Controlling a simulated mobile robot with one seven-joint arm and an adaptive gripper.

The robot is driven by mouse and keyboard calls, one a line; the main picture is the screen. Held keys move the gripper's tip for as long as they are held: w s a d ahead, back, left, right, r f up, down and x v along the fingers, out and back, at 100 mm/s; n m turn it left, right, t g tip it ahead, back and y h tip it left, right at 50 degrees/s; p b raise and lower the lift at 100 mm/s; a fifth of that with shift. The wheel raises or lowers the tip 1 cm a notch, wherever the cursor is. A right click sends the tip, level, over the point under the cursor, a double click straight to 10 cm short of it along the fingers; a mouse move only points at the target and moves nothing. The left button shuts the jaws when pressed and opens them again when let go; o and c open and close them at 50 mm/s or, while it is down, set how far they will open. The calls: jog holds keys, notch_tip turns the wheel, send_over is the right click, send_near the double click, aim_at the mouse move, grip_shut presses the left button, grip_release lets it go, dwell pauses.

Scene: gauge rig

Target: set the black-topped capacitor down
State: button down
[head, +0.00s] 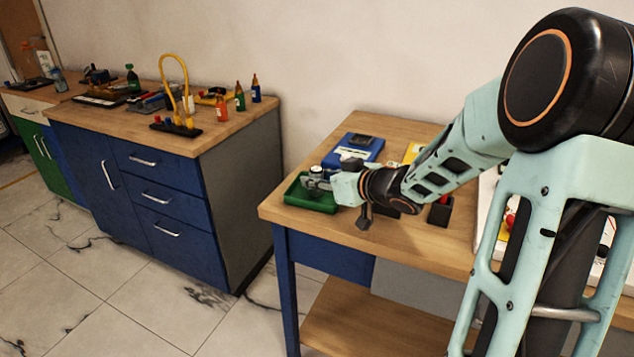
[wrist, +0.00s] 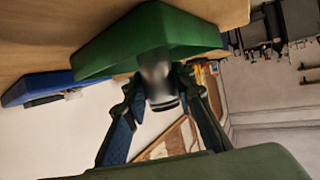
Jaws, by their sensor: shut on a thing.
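The capacitor is a small silver cylinder (wrist: 156,80) between the two fingers in the wrist view, blurred, with a black band at one end. The tray also shows in the wrist view (wrist: 112,45), close to the capacitor. The capacitor looks about upright in the head view. I cannot tell whether its base touches the tray floor.
The tray sits at the left corner of the wooden table (head: 380,122). A blue case-like device (head: 359,147) stands behind it, and a small black holder (head: 439,212) stands to the right. A blue cabinet (head: 165,190) with tools on top is apart on the left.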

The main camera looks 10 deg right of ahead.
jog(key=shift+f, duration=0.1)
jog(key=c, duration=1.6)
grip_release()
jog(key=shift+s+d+r, duration=0.15)
jog(key=shift+r, duration=0.2)
jog(key=p+v, duration=0.4)
jog(key=v, duration=0.7)
jog(key=shift+s+d, duration=0.1)
jog(key=shift+s, duration=0.2)
